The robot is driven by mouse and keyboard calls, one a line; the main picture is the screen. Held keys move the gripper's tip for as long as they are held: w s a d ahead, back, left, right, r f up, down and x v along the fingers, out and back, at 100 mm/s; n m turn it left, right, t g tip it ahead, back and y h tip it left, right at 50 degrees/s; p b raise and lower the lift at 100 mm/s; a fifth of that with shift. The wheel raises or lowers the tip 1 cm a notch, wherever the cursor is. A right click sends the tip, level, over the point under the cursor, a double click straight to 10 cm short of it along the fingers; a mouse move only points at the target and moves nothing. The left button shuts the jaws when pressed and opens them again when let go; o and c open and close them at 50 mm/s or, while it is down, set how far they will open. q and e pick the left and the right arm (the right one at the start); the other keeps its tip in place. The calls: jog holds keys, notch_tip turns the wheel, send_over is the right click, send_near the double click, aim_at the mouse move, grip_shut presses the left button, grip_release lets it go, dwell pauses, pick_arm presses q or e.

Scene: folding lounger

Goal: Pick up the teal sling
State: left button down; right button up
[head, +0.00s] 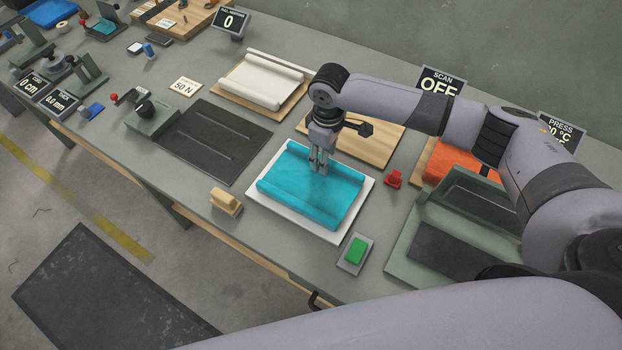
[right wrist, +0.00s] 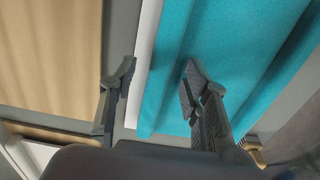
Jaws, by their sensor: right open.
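The teal sling (head: 311,193) lies flat on a white board (head: 338,238) in the middle of the bench, with rolled hems along its two long edges. My right gripper (head: 319,168) is open and points down at the sling's far part. In the right wrist view, the open right gripper (right wrist: 160,70) has one finger over the teal sling (right wrist: 235,60) and the other outside its edge, past the white board. The sling's hem shows between the fingers. I cannot tell if the fingers touch it. My left gripper is not in view.
A bare wooden board (head: 375,143) lies behind the sling, and a cream sling (head: 262,82) lies on another board. A dark plate (head: 215,142) is left. A tan block (head: 226,202), green button (head: 357,250) and red piece (head: 393,179) stand close around.

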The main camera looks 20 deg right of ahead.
jog(key=shift+f, duration=0.15)
jog(key=shift+c, duration=0.2)
grip_shut()
dwell(0.3)
